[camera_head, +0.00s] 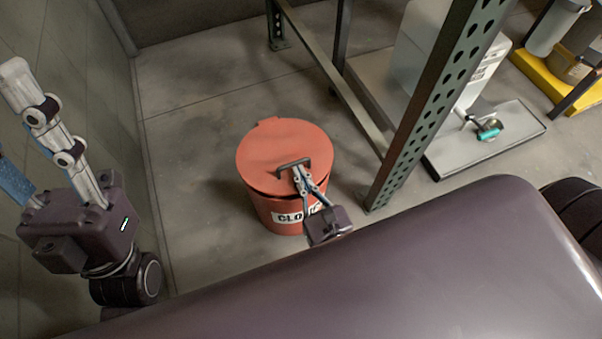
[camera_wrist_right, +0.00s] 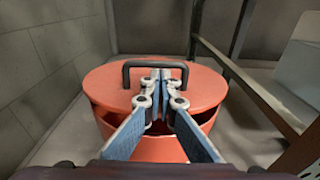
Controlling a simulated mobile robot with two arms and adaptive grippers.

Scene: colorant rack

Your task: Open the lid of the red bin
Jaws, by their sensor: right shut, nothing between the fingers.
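The red bin (camera_head: 280,216) stands upright on the floor in the middle of the head view, with a white label partly covered by my right gripper. Its round red lid (camera_head: 262,153) has a dark handle (camera_head: 291,162). A dark gap shows between lid and rim on the near side, so the lid appears slightly raised there. My right gripper (camera_head: 297,172) is shut and empty, its fingertips at the handle. In the right wrist view the fingertips (camera_wrist_right: 156,78) are just below the handle bar (camera_wrist_right: 150,64); exact contact is unclear. My left gripper (camera_head: 12,115) is at the left, apart from the bin, fingers spread, partly cut off.
A green perforated rack post (camera_head: 420,110) stands close to the right of the bin. A white machine (camera_head: 445,60) is behind it. A wall (camera_head: 80,90) runs along the left. Floor is clear left of and behind the bin.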

